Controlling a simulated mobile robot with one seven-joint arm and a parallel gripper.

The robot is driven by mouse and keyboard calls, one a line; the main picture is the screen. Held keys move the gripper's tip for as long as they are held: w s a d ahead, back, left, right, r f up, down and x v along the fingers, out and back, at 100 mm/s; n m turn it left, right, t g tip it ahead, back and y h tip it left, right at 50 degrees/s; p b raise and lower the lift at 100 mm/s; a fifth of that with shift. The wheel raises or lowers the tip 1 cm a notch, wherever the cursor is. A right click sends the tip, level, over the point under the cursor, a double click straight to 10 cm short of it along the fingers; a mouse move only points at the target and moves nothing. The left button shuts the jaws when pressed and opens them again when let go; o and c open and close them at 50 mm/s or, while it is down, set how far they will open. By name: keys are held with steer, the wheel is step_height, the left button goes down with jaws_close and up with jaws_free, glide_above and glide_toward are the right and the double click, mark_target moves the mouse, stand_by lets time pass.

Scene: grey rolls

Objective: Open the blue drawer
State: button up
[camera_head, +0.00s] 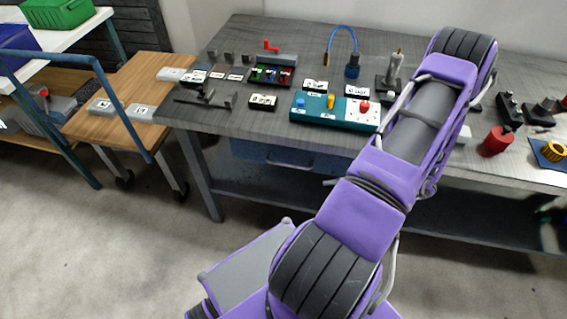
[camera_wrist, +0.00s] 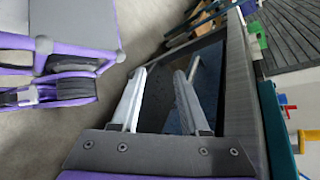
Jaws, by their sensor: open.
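The blue drawer (camera_head: 290,156) sits under the front edge of the grey workbench (camera_head: 235,122), left of my arm. Its front looks about level with the bench edge, and its right part is hidden behind my arm. In the wrist view, my gripper (camera_wrist: 160,72) is open, with two pale fingers apart and nothing between them. A blue surface, seemingly the drawer (camera_wrist: 209,84), shows beside and behind the right finger. I cannot tell whether the fingers touch it. My gripper is not visible in the head view.
The bench top holds a teal box (camera_head: 335,113) with coloured knobs, several small labelled blocks, and a red cylinder (camera_head: 497,141) at the right. A wooden cart (camera_head: 130,100) stands to the left. The floor in front of the bench's left part is clear.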

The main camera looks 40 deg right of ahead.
mark_target(293, 166)
steer(key=w+a+f+t+h, duration=0.1)
steer(key=w, duration=0.4)
steer(key=w+a+f+m+t+h, duration=0.1)
steer(key=w+t, duration=0.1)
steer(key=w, duration=0.4)
steer(key=w+a+f+m+t+h, duration=0.1)
steer(key=w+t, duration=0.1)
steer(key=w, duration=0.3)
steer(key=shift+w+a+f, duration=0.15)
steer(key=shift+w+f, duration=0.1)
steer(key=shift+w, duration=0.1)
jaws_close()
stand_by(1.0)
